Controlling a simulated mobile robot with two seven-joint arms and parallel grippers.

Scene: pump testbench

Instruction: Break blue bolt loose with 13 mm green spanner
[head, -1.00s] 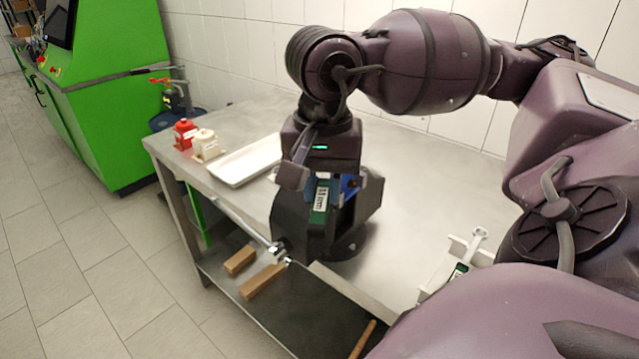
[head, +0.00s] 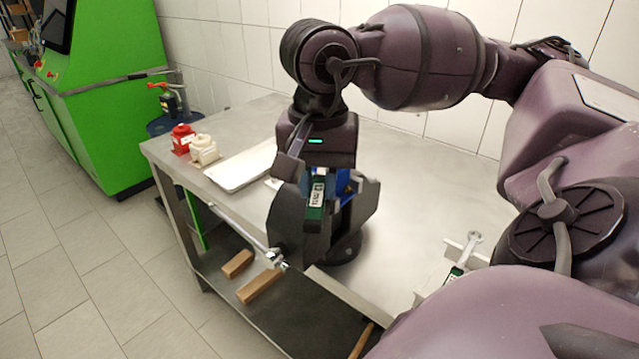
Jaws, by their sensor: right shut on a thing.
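My right gripper (head: 316,172) hangs over the dark bench vise (head: 362,210) at the front of the steel table. It is shut on a green-handled spanner (head: 314,212) with a white label, whose text is too small to read surely. The green handle points downward in front of the vise. A blue part (head: 345,183) shows between the vise jaws, just right of the spanner. The blue bolt cannot be made out, and the gripper hides where the spanner's head is. My left gripper is not in view.
A long metal bar (head: 238,222) sticks out from the vise's front. Another spanner (head: 473,240) lies on a white holder right. Wooden blocks (head: 258,284) lie on the lower shelf.

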